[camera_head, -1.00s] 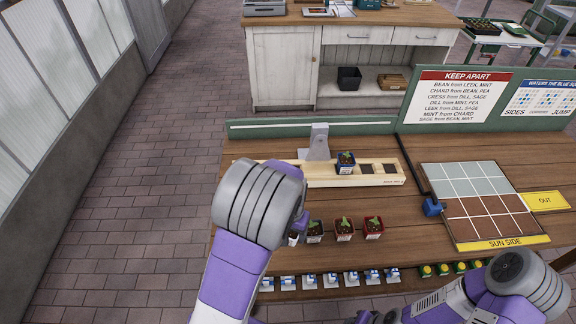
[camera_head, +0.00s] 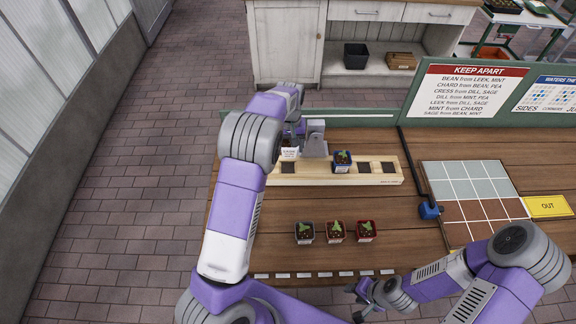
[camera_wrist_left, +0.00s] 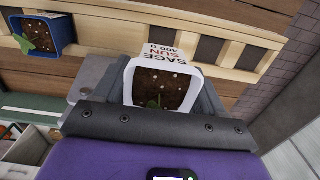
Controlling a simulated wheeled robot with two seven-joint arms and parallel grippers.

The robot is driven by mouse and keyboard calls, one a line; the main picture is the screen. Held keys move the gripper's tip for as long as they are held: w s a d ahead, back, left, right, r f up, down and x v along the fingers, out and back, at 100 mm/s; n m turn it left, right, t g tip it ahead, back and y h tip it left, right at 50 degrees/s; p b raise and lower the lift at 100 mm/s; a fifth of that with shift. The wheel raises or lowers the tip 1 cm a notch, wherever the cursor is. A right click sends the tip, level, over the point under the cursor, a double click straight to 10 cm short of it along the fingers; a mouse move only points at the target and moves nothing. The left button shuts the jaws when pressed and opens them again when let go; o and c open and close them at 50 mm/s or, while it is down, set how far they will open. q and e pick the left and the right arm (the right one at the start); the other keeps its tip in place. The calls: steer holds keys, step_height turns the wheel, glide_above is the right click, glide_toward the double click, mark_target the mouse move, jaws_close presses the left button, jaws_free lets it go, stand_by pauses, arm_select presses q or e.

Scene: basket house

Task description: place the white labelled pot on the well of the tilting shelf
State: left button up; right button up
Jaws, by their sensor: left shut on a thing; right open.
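The white labelled pot (camera_wrist_left: 160,85) holds dark soil and a small seedling; its label reads "SAGE SUN 400 g". My left gripper (camera_wrist_left: 158,98) is shut on it. In the head view the pot's label (camera_head: 289,153) shows just above the left part of the tilting shelf, mostly hidden by my arm. The shelf (camera_head: 325,179) is a pale wooden plank with square dark wells and a grey bracket (camera_head: 314,140) behind it. A blue pot (camera_head: 342,157) sits in a middle well. Bare wells show left (camera_head: 288,168) and right (camera_head: 364,168) of it. My right gripper (camera_head: 370,300) is open near the front edge.
Three seedling pots, one dark (camera_head: 305,233) and two red (camera_head: 350,232), stand in front of the shelf. A gridded tray (camera_head: 470,190), a blue block (camera_head: 429,210) and a "KEEP APART" sign (camera_head: 467,92) are to the right. Table between shelf and pots is clear.

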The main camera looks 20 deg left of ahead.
arm_select(q)
steer(key=shift+w+a, duration=0.2)
steer(key=shift+a, duration=0.1)
step_height(320, 180, down, 10)
steer(key=shift+w+r, duration=0.15)
steer(key=shift+r, duration=0.1)
